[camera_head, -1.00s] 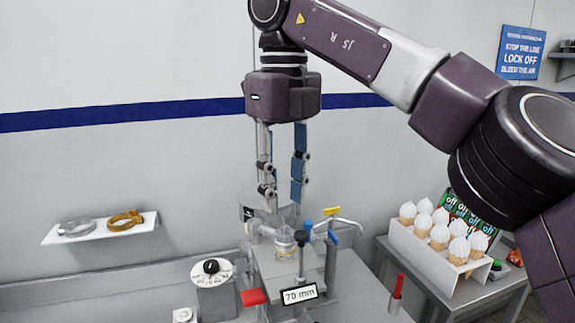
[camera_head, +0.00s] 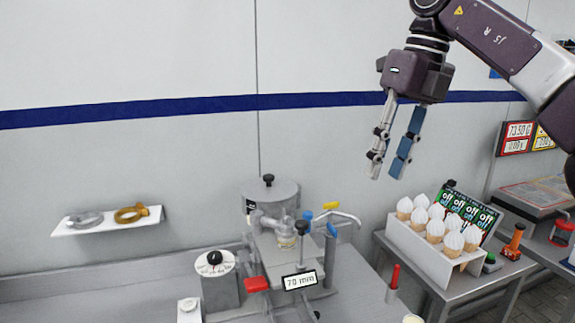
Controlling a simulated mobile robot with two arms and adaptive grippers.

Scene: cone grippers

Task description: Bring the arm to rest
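My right gripper (camera_head: 389,177) hangs from the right arm, high in front of the wall. It points down and slightly left. Its two fingers stand apart with nothing between them. It is clear of the machine and of the cones below it. My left arm and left gripper do not show.
A grey machine (camera_head: 282,262) with a "70 mm" label (camera_head: 299,280) stands on the bench. A white rack (camera_head: 432,263) of white-topped cones (camera_head: 436,231) is on a side table at the right. A shelf (camera_head: 85,226) holds a grey and a gold ring. A red-handled tool (camera_head: 393,277) stands near the machine.

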